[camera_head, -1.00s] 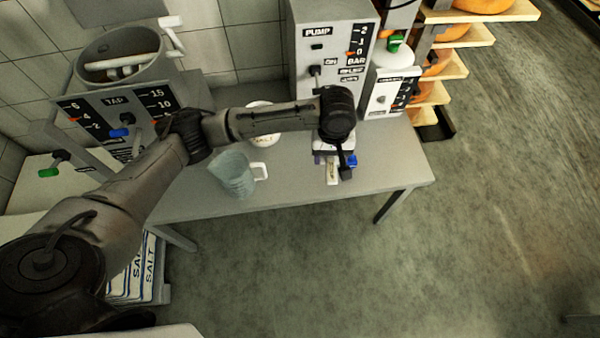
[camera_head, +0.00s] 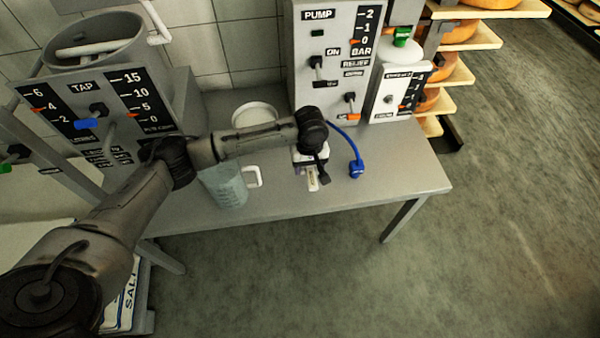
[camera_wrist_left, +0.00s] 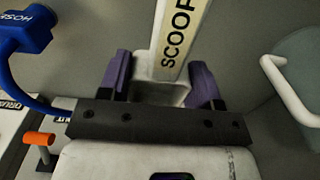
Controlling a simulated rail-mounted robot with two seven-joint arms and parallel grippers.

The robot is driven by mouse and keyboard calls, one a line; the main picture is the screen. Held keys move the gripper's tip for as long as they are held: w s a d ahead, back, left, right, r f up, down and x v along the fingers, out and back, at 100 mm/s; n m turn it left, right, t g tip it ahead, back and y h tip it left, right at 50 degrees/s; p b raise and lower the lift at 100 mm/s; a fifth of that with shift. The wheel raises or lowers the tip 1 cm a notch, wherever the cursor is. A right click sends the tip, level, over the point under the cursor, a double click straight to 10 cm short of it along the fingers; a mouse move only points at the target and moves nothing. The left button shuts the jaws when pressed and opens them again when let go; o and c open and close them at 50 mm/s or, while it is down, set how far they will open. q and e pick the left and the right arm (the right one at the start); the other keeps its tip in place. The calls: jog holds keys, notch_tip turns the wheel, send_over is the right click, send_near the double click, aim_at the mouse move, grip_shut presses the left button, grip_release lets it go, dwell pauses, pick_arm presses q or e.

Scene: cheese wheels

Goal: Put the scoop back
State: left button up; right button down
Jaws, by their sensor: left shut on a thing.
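The scoop (camera_wrist_left: 176,40) is a pale piece with a long strip marked SCOOP, seen in the left wrist view. My left gripper (camera_wrist_left: 160,82) has purple fingers on either side of its pale base and is shut on it. The strip points away from the gripper. In the head view, my left gripper (camera_head: 311,157) is over the table, and the scoop's pale strip (camera_head: 313,180) sticks out toward the table's front edge. My wrist hides the rest of the scoop. I cannot tell whether it touches the table. My right gripper is not in view.
A clear jug (camera_head: 224,188) with a white handle stands left of the gripper. A blue hose end (camera_head: 357,169) lies to the right. A white round container (camera_head: 254,112) stands behind my arm. The pump panel (camera_head: 335,60) stands at the back.

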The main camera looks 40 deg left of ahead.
pick_arm(q)
jog(key=a, duration=0.1)
jog(key=a+f+b, duration=0.1)
jog(key=a+f, duration=0.1)
jog(key=shift+w+a+f, duration=0.15)
jog(key=shift+w+a, duration=0.15)
jog(key=shift+w, duration=0.05)
notch_tip(320, 180, down, 4)
jog(key=b, duration=0.2)
jog(key=shift+b, duration=0.4)
jog(key=o, duration=0.4)
jog(key=shift+p, duration=0.3)
jog(key=o, duration=0.5)
jog(key=shift+f, duration=0.1)
